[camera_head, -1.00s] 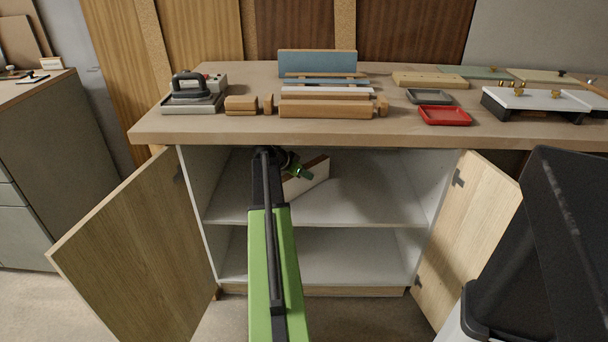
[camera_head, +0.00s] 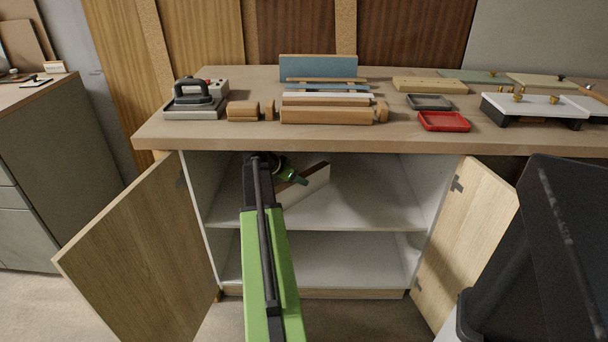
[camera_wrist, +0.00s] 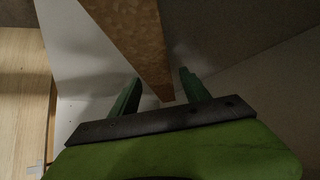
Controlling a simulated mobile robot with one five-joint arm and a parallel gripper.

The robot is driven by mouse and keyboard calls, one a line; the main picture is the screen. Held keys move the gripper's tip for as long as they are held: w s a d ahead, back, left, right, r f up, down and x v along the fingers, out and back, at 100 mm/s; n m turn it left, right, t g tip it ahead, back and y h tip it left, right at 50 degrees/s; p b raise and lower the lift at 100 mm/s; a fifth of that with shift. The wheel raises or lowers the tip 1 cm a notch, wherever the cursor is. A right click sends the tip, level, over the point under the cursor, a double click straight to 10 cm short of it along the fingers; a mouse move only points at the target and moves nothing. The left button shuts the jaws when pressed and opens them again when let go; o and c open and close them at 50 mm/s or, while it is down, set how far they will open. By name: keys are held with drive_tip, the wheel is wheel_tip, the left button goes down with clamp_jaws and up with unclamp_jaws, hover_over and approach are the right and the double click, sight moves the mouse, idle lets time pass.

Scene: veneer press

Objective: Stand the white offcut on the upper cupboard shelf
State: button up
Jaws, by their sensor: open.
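The white offcut (camera_head: 314,184) is a board with a white face and a brown edge. It stands on its long edge on the upper cupboard shelf (camera_head: 370,208), angled across it. In the head view my gripper (camera_head: 298,179) is inside the upper compartment at the offcut's near left end, partly hidden by my arm. In the wrist view my open gripper (camera_wrist: 160,88) has one green finger on each side of the offcut's brown edge (camera_wrist: 130,38). The offcut's near end tapers down between the fingers. I cannot tell whether either finger touches it.
Both cupboard doors, left (camera_head: 135,250) and right (camera_head: 463,235), stand open. The upper shelf's right side is clear, and the lower shelf (camera_head: 350,262) looks empty.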

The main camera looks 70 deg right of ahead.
sight(279, 188)
drive_tip(key=w+a, duration=0.1)
drive_tip(key=a, duration=0.1)
drive_tip(key=w+a, duration=0.1)
drive_tip(key=a, duration=0.2)
drive_tip(key=w+a, duration=0.1)
drive_tip(key=a, duration=0.2)
drive_tip(key=shift+w+f, duration=0.1)
drive_tip(key=shift+w, duration=0.15)
